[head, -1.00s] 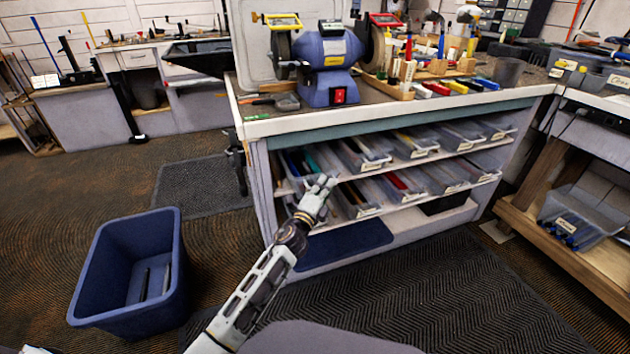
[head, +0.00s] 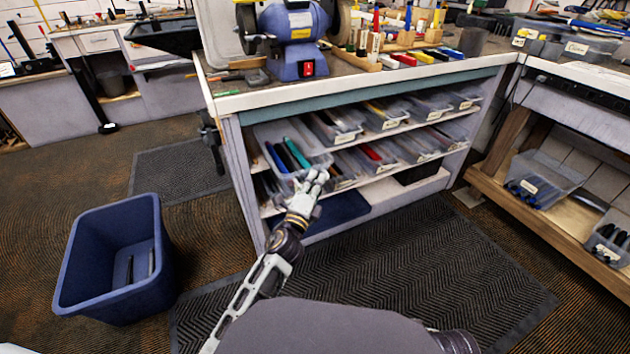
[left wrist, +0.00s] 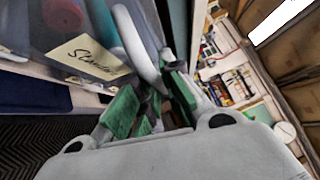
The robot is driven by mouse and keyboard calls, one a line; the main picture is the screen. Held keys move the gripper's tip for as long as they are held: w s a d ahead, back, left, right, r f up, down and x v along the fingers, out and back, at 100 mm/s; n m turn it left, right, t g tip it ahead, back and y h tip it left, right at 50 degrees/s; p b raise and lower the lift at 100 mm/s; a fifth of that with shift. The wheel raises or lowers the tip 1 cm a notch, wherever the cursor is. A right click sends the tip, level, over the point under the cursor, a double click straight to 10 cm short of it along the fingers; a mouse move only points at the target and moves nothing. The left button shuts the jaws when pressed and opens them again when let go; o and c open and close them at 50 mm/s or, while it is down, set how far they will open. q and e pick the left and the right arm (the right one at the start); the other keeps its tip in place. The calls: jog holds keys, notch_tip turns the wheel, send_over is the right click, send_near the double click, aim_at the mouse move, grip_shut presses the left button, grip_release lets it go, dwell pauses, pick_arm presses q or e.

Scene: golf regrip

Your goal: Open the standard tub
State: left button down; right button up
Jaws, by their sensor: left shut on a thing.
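The standard tub (head: 262,133) is a clear plastic bin at the left end of the upper shelf, with teal and black grips in it. It juts out past its neighbours toward me. In the left wrist view its label (left wrist: 90,58) reads "Standa…", the rest cut off or blurred. My left gripper (head: 316,180) is at the tub's front. In the left wrist view the left gripper (left wrist: 160,92) has its green pads closed about a pale grey curved part by the tub's front, which I take as its handle or rim. My right gripper is out of view.
Other clear tubs (head: 335,130) fill both shelves of the workbench (head: 350,92). A blue bin (head: 75,275) holding two dark strips stands on the floor at left. A ribbed black mat (head: 430,260) lies before the bench. A wooden shelf with tubs is at right.

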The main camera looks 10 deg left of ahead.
pick_arm(q)
jog(key=c, duration=1.5)
grip_release()
jog(key=shift+c, duration=0.2)
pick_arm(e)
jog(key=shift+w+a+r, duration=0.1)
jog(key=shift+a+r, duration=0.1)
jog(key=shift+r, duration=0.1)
